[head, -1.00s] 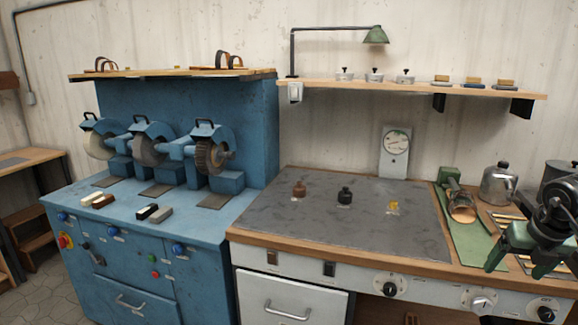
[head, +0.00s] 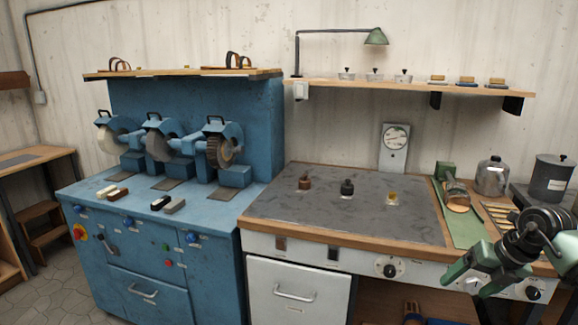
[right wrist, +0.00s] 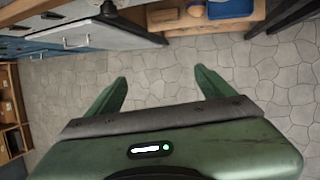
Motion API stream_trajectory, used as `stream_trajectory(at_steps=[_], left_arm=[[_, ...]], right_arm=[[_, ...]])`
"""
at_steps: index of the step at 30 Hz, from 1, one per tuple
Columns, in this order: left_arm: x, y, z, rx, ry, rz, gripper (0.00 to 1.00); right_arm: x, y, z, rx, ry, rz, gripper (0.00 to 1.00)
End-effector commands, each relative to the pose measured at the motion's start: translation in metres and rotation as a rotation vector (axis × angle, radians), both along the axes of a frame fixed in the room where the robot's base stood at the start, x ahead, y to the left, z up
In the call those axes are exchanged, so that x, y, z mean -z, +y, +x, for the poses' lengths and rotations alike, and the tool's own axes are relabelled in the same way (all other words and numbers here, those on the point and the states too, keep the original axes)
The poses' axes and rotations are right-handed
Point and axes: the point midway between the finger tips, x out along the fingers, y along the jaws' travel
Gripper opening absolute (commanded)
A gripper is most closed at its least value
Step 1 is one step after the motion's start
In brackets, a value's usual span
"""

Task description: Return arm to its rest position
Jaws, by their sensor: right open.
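My right gripper (head: 468,284) is at the lower right of the head view, in front of the bench's front panel. Its green fingers point down and to the left. In the right wrist view the right gripper (right wrist: 161,77) has its two fingers spread wide, with only floor between them. It is open and empty and touches nothing that I can see. My dark arm joints are above and to the right of it. My left gripper is in neither view.
A blue grinding machine (head: 130,250) stands left. The wrist view shows bare tiled floor (right wrist: 160,65).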

Motion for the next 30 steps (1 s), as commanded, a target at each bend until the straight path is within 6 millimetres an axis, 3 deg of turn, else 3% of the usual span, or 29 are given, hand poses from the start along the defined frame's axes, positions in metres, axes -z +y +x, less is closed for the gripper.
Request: stream_trajectory(at_steps=[5, 8, 10, 12, 14, 15, 17, 20, 23, 26, 30], left_arm=[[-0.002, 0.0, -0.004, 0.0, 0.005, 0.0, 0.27], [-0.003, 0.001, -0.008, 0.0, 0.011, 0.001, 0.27], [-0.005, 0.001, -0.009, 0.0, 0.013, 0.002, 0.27], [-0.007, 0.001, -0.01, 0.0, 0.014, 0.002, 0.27], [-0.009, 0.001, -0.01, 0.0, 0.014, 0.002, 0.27], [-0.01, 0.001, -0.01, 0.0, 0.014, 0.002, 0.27], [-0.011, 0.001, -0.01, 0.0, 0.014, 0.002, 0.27], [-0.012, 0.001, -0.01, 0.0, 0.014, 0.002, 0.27], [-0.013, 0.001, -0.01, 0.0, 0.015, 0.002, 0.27], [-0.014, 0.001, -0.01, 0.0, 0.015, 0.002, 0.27], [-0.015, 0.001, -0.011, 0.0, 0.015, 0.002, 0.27]], right_arm=[[0.045, 0.058, 0.01, -0.034, -0.003, 0.24, 0.83], [0.079, 0.102, 0.015, -0.01, -0.011, 0.458, 0.83], [0.112, 0.139, 0.018, 0.071, -0.017, 0.683, 0.83], [0.148, 0.163, 0.02, 0.226, -0.029, 0.91, 0.83], [0.186, 0.17, 0.018, 0.412, -0.035, 1.071, 0.83], [0.216, 0.168, 0.013, 0.558, -0.035, 1.156, 0.83], [0.258, 0.16, 0.001, 0.761, -0.034, 1.234, 0.83], [0.325, 0.145, -0.031, 1.055, -0.018, 1.285, 0.83], [0.387, 0.134, -0.075, 1.319, 0.011, 1.278, 0.83], [0.443, 0.127, -0.127, 1.555, 0.046, 1.237, 0.83], [0.508, 0.125, -0.212, 1.852, 0.108, 1.135, 0.83]])
